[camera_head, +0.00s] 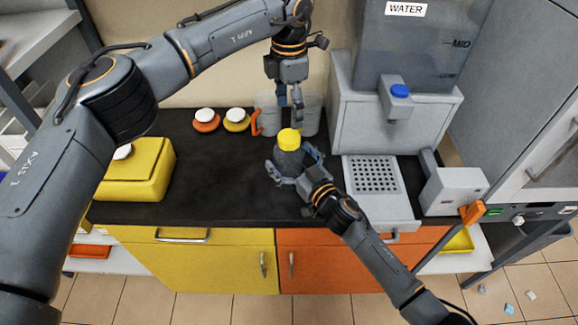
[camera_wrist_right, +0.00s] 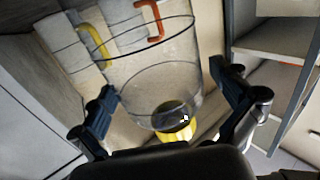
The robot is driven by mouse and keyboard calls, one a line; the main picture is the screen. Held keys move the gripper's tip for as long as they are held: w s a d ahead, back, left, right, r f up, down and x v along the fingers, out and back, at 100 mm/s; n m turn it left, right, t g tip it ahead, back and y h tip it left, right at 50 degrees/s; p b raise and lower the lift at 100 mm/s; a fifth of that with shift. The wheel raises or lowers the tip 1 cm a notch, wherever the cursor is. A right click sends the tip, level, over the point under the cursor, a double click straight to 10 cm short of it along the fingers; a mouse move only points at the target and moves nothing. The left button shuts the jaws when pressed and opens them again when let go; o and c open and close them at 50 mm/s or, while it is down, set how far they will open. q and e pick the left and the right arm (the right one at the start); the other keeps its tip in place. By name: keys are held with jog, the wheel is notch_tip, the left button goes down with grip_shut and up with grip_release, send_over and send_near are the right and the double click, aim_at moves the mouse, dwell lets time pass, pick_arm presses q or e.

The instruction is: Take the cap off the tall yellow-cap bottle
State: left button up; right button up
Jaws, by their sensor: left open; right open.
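In the right wrist view the yellow cap (camera_wrist_right: 178,132) shows between the two spread fingers (camera_wrist_right: 170,103). My left gripper (camera_head: 297,108) is open, points down and is empty, above and slightly behind the cap in the picture.
A yellow box (camera_head: 137,172) is at left, the water dispenser (camera_head: 375,117) at right. The bench's left middle is clear.

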aim_at(289, 136)
grip_shut()
pick_arm(q)
jog(key=m, duration=1.2)
jog(key=shift+m, duration=0.4)
jog(key=m, duration=0.3)
jog(key=shift+m, duration=0.4)
jog(key=m, duration=0.9)
jog(key=shift+m, duration=0.4)
jog(key=shift+f+m, duration=0.3)
jog(key=shift+f, duration=0.05)
notch_tip(289, 136, down, 7)
jog(key=shift+f, duration=0.15)
